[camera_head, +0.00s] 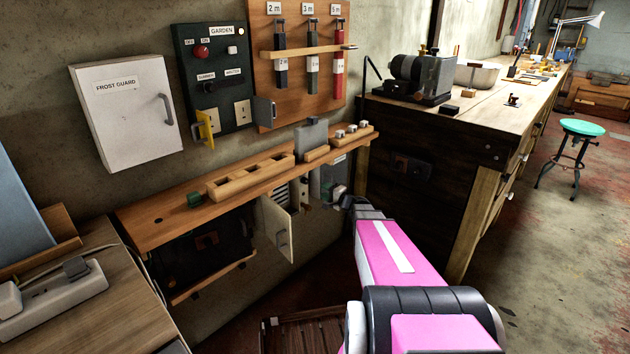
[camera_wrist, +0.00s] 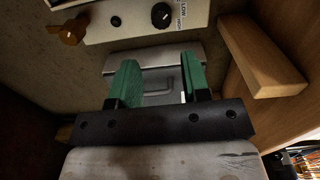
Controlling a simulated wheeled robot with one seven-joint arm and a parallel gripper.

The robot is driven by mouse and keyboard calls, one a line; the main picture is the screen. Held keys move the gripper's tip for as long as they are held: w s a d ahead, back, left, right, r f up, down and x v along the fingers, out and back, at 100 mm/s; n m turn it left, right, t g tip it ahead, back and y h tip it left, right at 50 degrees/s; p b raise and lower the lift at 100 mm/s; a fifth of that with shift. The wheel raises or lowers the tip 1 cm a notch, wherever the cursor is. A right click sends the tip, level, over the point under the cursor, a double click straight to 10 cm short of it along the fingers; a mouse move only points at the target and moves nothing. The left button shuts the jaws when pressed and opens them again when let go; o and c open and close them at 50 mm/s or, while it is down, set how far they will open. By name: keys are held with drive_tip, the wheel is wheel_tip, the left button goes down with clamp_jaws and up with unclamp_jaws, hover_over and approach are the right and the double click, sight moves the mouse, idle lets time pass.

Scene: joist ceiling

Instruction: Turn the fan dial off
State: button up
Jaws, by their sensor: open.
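In the wrist view, a pale panel (camera_wrist: 125,20) carries a round black dial (camera_wrist: 162,15) beside a label reading LOW and HIGH. No word "fan" is readable there. A smaller black knob (camera_wrist: 115,21) sits to its left and an orange-brown knob (camera_wrist: 73,31) farther left. My gripper (camera_wrist: 160,75) has green fingers spread apart with nothing between them; the dial lies beyond the fingertips, apart from them. In the head view, my pink arm reaches to a grey box (camera_head: 322,183) under the wall shelf, and the fingers are hard to make out.
A grey plate with a handle (camera_wrist: 160,85) shows behind the fingers. A wooden block (camera_wrist: 262,60) juts out at right. In the head view, the shelf (camera_head: 160,222) overhangs the area, an open small door (camera_head: 277,228) stands left, and the workbench (camera_head: 425,165) stands right.

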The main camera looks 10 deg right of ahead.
drive_tip(key=s+a+f+n+g+h, duration=0.1)
drive_tip(key=s+a+f+n+g, duration=0.1)
drive_tip(key=s+a+n+g, duration=0.45)
drive_tip(key=s+a+f+n+g+h, duration=0.15)
drive_tip(key=s+a+g, duration=0.3)
drive_tip(key=s, duration=0.55)
drive_tip(key=s+d+n+g+h, duration=0.1)
drive_tip(key=s+d+h, duration=0.1)
drive_tip(key=s+h, duration=0.2)
drive_tip(key=s+d+n+g+h, duration=0.1)
drive_tip(key=s+h, duration=0.3)
drive_tip(key=s, duration=0.4)
drive_tip(key=shift+s+d+f+g, duration=0.35)
drive_tip(key=shift+d+g, duration=0.35)
drive_tip(key=shift+d, duration=0.15)
